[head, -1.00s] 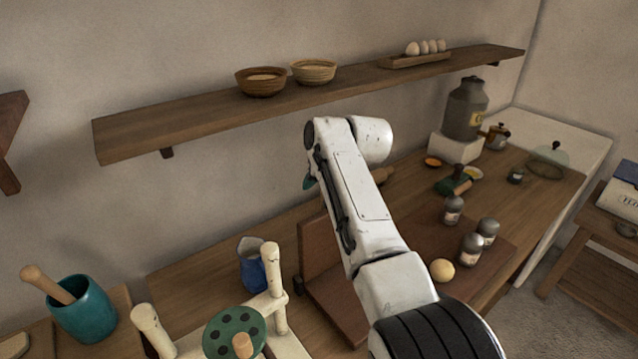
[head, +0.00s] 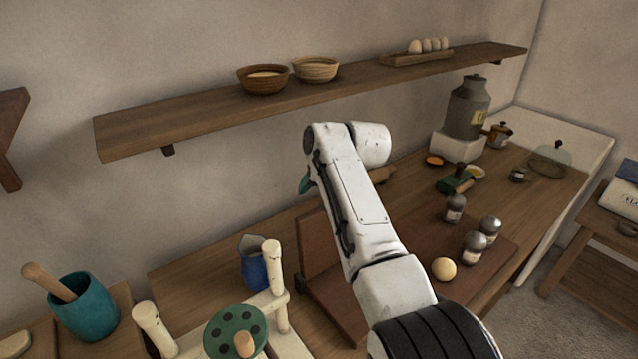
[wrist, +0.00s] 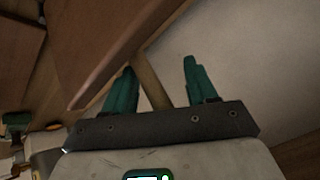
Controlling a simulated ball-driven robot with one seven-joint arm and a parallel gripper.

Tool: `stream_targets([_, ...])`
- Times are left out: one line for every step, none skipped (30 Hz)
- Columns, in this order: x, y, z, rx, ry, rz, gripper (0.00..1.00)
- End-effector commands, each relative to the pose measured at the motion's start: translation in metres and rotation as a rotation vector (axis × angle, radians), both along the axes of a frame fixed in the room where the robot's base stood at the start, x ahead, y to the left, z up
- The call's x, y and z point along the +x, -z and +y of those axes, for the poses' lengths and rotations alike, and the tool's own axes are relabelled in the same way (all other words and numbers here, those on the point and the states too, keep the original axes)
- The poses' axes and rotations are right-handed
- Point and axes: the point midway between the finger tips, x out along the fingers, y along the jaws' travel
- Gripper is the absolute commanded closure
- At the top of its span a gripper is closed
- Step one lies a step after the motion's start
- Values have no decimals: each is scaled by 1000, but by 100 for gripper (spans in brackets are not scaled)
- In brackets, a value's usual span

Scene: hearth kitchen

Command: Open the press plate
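A dark green disc with holes and a wooden knob (head: 236,332), which looks like the press plate, sits in a cream wooden frame (head: 273,252) at the bottom of the head view. The frame's lower part is cut off, so how the plate is held is unclear. My gripper's two green fingers (wrist: 159,68) stand apart in the wrist view with nothing clearly held. A brown wooden strip shows behind the gap. In the head view my arm hides most of the gripper; a green tip shows near the wall, beyond the frame and apart from the disc.
A blue jug (head: 254,266) stands just behind the frame. A teal mortar (head: 84,308) stands left. A brown board with an upright back (head: 315,243) lies under my arm, with jars and an egg-yellow ball (head: 444,268) on the right. The wall shelf (head: 205,115) runs above.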

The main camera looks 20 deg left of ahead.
Motion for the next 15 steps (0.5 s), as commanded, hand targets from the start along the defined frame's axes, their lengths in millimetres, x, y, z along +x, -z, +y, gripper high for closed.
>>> stream_targets([1,0,-1,-1,2,0,41])
stream_targets([1,-1,-1,-1,2,-2,41])
stream_targets([1,-2,-1,-1,2,-3,41])
stream_targets([2,-2,-2,0,3,-5,41])
stream_targets([2,-3,-2,1,3,-6,41])
stream_targets([2,-3,-2,1,3,-6,41])
stream_targets([2,-4,-2,1,4,-7,41])
stream_targets([3,-4,-2,1,3,-9,41])
stream_targets([3,-5,-2,2,4,-9,41])
stream_targets([3,-5,-2,2,4,-9,41])
stream_targets([3,-6,-2,2,4,-10,41])
stream_targets([3,-6,-2,3,4,-11,41])
stream_targets([3,-7,-2,3,4,-11,41])
stream_targets([3,-8,-3,3,5,-12,41])
stream_targets([3,-9,-3,4,4,-13,41])
